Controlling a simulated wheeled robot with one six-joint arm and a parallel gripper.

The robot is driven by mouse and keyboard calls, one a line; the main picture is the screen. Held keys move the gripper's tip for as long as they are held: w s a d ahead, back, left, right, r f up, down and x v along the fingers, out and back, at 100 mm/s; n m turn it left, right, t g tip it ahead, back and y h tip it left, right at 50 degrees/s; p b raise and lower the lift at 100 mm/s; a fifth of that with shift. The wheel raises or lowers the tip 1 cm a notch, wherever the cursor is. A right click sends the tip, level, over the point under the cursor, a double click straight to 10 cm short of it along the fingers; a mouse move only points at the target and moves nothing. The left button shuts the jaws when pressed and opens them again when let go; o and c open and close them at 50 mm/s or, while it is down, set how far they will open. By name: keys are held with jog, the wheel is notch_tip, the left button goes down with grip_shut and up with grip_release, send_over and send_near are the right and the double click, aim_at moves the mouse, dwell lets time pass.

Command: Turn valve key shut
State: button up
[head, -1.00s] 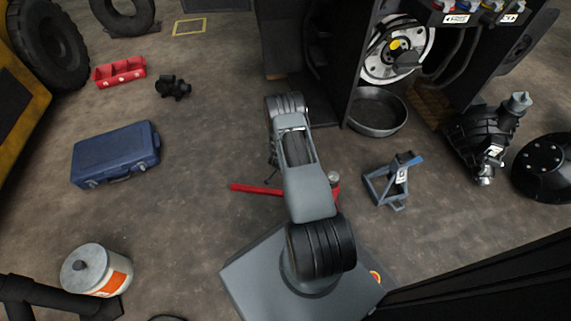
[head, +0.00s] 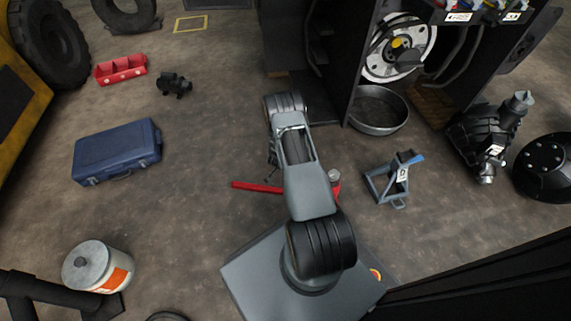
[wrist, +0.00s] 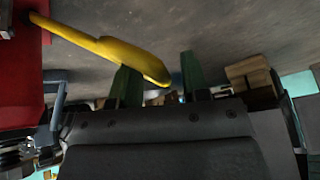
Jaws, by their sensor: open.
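A yellow lever-shaped handle (wrist: 125,57), which looks like the valve key, shows in the wrist view. It runs from a red body (wrist: 20,85) at the left edge, and its broad free end reaches toward the space between my fingers. My gripper (wrist: 158,64) is open, with two green fingers apart. The handle's broad end overlaps the left finger in the picture; the right finger stands clear of it. I cannot tell whether handle and finger touch. In the head view I cannot make out the key or my fingertips.
A grey stand (head: 393,180), a red jack (head: 258,187), a blue case (head: 117,152) and a white bucket (head: 97,268) are on the floor.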

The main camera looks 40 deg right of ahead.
jog(key=p+v, duration=0.6)
jog(key=v, duration=0.7)
jog(key=shift+a+r, duration=0.15)
jog(key=shift+r, duration=0.2)
jog(key=shift+s, duration=0.1)
notch_tip(320, 180, up, 15)
jog(key=p, duration=1.2)
jog(key=shift+p, duration=0.3)
